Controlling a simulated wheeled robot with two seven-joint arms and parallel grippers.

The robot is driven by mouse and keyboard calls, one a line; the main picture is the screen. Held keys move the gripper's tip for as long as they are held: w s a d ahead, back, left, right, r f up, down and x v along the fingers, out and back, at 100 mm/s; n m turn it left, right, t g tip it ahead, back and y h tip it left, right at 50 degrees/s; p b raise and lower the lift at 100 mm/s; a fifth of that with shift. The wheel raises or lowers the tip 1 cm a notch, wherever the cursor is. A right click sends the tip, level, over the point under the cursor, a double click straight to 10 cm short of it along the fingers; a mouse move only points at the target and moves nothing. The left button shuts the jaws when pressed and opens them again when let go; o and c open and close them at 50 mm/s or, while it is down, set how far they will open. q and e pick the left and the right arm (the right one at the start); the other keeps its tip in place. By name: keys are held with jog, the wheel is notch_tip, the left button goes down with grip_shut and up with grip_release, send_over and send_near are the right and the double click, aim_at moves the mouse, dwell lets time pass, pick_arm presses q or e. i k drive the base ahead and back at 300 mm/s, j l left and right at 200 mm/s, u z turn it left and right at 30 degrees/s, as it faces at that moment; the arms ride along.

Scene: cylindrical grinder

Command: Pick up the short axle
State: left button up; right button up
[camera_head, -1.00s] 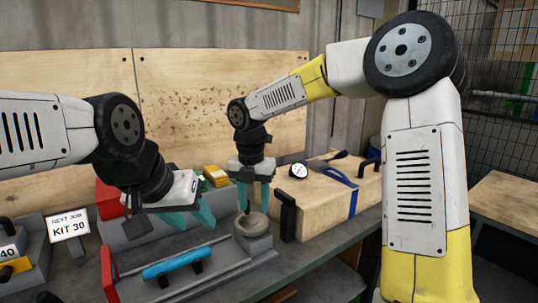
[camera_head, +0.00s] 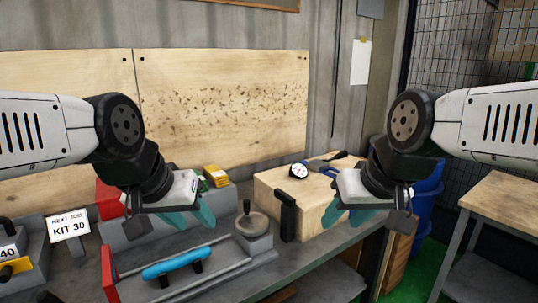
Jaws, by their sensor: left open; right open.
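No part in view is clearly marked as the short axle. A blue cylinder with black bands (camera_head: 175,264) lies along the grey grinder bed (camera_head: 215,272), and dark-ended cylindrical parts (camera_head: 9,227) sit in a grey holder at the left edge, partly cut off. I cannot tell if either is the axle. My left gripper (camera_head: 190,212) is open and empty above the back of the bed, behind the blue cylinder. My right gripper (camera_head: 345,214) is open and empty in front of the right part of the wooden box.
A handwheel (camera_head: 251,224) stands at the bed's right end. The wooden box (camera_head: 300,195) carries a dial gauge (camera_head: 298,170) and has a black upright handle (camera_head: 286,214). A "KIT 30" sign (camera_head: 69,227) stands left. Small yellow boxes (camera_head: 215,175) sit behind.

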aim_at(170, 265)
jog(key=k+j+z, duration=0.2)
jog(key=j, duration=0.25)
jog(key=k+j+z, duration=0.2)
jog(key=j, duration=0.25)
jog(key=k+j+z, duration=0.2)
jog(key=k+j, duration=0.15)
